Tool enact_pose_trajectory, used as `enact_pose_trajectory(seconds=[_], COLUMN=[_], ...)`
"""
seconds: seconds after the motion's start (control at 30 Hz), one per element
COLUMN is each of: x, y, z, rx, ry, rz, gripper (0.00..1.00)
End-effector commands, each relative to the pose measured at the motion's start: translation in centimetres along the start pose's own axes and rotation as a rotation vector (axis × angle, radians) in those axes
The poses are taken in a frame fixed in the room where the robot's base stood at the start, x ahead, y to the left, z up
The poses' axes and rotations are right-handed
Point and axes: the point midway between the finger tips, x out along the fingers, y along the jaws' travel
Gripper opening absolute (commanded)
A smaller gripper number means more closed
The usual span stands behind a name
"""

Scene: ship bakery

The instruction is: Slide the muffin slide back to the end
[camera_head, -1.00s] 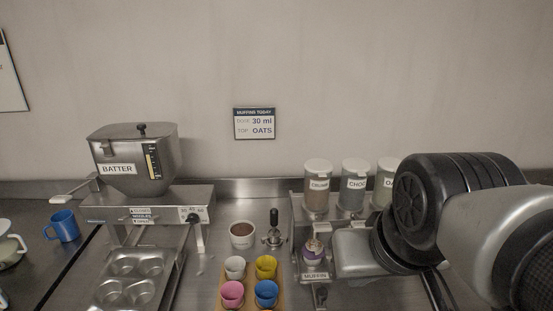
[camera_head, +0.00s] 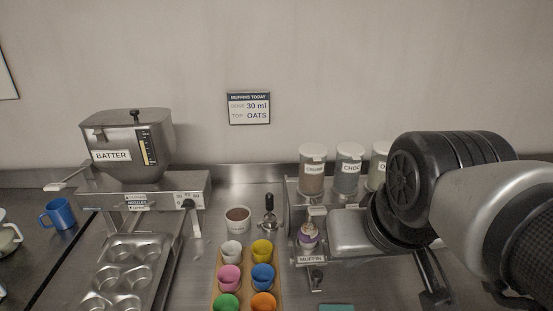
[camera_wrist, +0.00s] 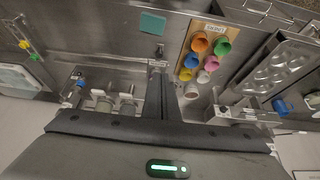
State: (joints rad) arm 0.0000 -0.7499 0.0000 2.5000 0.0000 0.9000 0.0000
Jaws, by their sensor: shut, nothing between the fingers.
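The muffin slide carries a muffin in a purple cup (camera_head: 308,237) at the left end of the topping station, below the crumb jar. A "MUFFIN" label (camera_head: 311,259) and a dark knob (camera_head: 316,279) are on its front. My gripper (camera_wrist: 158,76) is shut and empty in the wrist view, its fingertips near the front of the station. I cannot tell whether they touch the slide. In the head view my arm covers the station's right part, and I cannot make out the fingertips there.
Several topping jars (camera_head: 349,168) stand behind the slide. Left of it are a portafilter-like tool (camera_head: 269,222), a brown-filled cup (camera_head: 238,219) and a wooden board (camera_head: 246,288) with coloured cups. The batter dispenser (camera_head: 125,150) and muffin tin (camera_head: 124,268) are farther left. A teal item (camera_wrist: 152,23) lies on the counter.

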Motion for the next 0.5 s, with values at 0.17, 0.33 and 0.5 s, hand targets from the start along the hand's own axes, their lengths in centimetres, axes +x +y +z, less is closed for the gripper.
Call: enact_pose_trajectory(seconds=[0.17, 0.33, 0.5], x=[0.0, 0.0, 1.1], y=[0.0, 0.0, 0.0], z=[0.0, 0.0, -0.5], rx=[0.0, 0.001, 0.168], ry=[0.0, 0.0, -0.033], rz=[0.0, 0.0, -0.019], gripper=[0.0, 0.05, 0.34])
